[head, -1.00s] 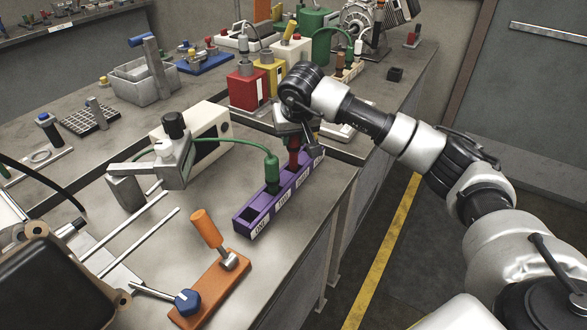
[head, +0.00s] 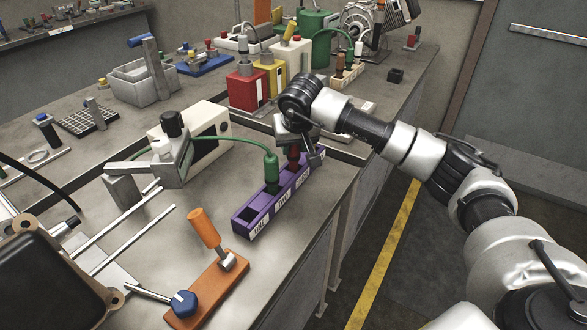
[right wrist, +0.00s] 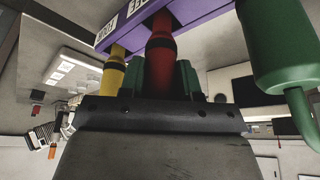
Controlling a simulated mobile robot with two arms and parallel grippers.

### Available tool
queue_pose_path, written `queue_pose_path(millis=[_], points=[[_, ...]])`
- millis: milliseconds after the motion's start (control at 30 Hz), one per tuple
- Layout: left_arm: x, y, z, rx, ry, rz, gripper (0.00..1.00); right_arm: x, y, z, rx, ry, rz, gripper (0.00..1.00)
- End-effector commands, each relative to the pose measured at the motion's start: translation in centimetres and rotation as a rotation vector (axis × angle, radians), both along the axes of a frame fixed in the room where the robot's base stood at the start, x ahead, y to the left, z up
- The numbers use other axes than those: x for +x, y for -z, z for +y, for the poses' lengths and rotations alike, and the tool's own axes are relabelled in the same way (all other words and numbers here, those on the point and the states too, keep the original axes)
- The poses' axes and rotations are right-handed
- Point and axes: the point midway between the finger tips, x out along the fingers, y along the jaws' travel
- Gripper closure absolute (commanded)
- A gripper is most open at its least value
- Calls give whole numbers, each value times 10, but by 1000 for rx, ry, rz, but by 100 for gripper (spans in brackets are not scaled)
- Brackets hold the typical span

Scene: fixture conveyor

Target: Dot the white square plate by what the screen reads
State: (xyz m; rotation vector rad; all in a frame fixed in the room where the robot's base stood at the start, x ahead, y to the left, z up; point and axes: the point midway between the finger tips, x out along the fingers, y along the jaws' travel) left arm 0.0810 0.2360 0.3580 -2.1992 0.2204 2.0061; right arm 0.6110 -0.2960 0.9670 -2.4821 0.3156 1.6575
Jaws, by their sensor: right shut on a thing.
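A purple holder (head: 250,222) with labelled slots stands near the table's right edge. A red marker (head: 293,155) stands in one slot, and my right gripper (head: 295,148) is shut on it from above. In the right wrist view the red marker (right wrist: 160,55) rises from between the jaws into the holder (right wrist: 200,20). A yellow marker (right wrist: 114,72) and a green one (right wrist: 275,45) flank it. The green marker (head: 271,172) has a cable. A white box (head: 205,140) has a dark face; no reading is legible. I cannot identify the square plate surely. My left gripper is out of view.
An orange base (head: 208,290) with a handle and a blue knob (head: 184,303) lies in front. A dark housing (head: 50,280) fills the lower left beside metal rods (head: 130,235). Red (head: 247,90) and yellow boxes stand behind. Bare tabletop lies left of the holder.

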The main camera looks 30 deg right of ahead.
Motion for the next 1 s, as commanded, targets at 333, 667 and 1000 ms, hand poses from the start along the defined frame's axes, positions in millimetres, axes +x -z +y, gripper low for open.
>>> queue_pose_path(millis=[333,667,1000], points=[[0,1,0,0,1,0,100,0,1,0,0,1,0,100],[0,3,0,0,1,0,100,0,4,0,0,0,-1,100],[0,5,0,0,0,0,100,0,7,0,0,0,0,100]])
